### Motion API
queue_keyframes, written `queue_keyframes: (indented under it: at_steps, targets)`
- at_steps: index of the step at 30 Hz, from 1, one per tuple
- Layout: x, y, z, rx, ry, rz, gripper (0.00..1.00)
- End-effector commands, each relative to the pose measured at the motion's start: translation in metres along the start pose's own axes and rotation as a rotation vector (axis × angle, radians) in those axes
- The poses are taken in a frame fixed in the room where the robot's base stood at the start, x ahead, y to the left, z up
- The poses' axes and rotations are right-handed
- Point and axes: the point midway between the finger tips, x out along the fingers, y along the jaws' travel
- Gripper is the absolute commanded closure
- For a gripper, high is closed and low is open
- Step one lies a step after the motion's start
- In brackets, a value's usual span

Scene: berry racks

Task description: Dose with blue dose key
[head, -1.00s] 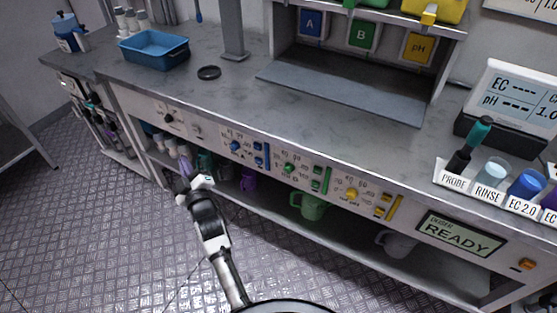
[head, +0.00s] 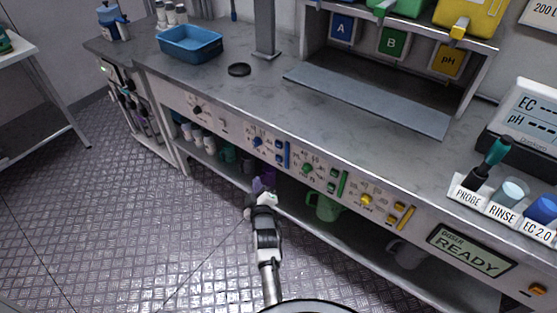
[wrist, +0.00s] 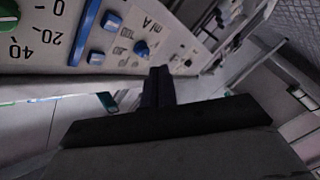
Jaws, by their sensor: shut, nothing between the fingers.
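The doser's front panel carries a blue group: a round knob (head: 257,141), two small keys (head: 280,149) and a tall bar (head: 288,155). In the wrist view the blue bar (wrist: 85,30) stands beside a scale with 0, 20 and 40. Which blue key is the dose key is not readable. My gripper (head: 262,197) is shut and empty, in front of and below the blue group, apart from it. Its fingers (wrist: 158,85) show closed together.
Green controls (head: 308,168) and yellow controls (head: 366,200) sit right of the blue ones. The display (head: 470,250) reads DOSER READY. A green jug (head: 325,207) and a purple jug (head: 263,180) stand on the low shelf. The floor (head: 150,230) left of the arm is clear.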

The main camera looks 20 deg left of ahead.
Motion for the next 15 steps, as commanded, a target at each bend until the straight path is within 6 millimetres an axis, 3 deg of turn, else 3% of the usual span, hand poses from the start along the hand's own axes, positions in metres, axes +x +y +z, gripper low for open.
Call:
queue_keyframes:
  at_steps: [8, 15]
  targets:
    - [0.015, 0.005, 0.014, 0.0, 0.0, 0.004, 1.0]
    - [0.037, 0.021, 0.03, 0.001, 0.001, 0.006, 1.0]
